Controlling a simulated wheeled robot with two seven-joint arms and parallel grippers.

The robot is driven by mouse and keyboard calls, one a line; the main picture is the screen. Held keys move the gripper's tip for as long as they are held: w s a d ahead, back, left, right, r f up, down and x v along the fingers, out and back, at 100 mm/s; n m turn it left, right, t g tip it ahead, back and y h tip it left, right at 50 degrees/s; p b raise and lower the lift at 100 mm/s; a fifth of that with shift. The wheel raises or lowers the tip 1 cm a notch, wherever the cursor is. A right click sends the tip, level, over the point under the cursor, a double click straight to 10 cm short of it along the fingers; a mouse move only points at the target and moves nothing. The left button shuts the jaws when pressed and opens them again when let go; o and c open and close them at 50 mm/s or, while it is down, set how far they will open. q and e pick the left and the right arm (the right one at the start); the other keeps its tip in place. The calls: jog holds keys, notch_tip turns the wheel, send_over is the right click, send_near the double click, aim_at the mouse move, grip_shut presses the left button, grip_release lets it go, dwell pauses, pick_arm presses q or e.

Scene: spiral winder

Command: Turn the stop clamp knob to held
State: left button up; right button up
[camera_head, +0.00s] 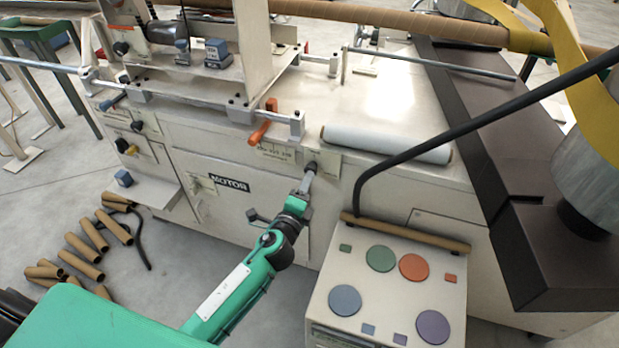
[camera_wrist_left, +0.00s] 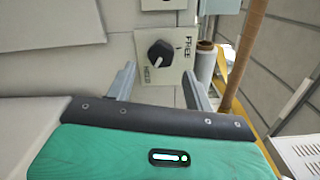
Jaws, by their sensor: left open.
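The stop clamp knob (camera_wrist_left: 160,53) is a black round knob on a pale plate. The plate (camera_wrist_left: 168,62) carries a FREE label on the right and a second label, seemingly HELD, at the lower left. The exact direction of the knob's pointer is hard to tell. In the head view the knob (camera_head: 311,166) is a small dark shape on the machine's front. My left gripper (camera_head: 308,183) is open just in front of it. In the left wrist view the fingers (camera_wrist_left: 159,84) stand apart on either side below the knob, with nothing between them. My right gripper is not in view.
A white roll (camera_head: 385,144) lies on the machine top above the knob. An orange lever (camera_head: 263,122) is at the upper left. A control box (camera_head: 388,285) with coloured buttons and a black curved bar (camera_head: 460,130) stand to the right. Cardboard tubes (camera_head: 85,247) lie on the floor.

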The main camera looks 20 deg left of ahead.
pick_arm(q)
jog(key=s, duration=0.8)
jog(key=shift+s+a+b, duration=0.15)
jog(key=shift+s+b, duration=0.25)
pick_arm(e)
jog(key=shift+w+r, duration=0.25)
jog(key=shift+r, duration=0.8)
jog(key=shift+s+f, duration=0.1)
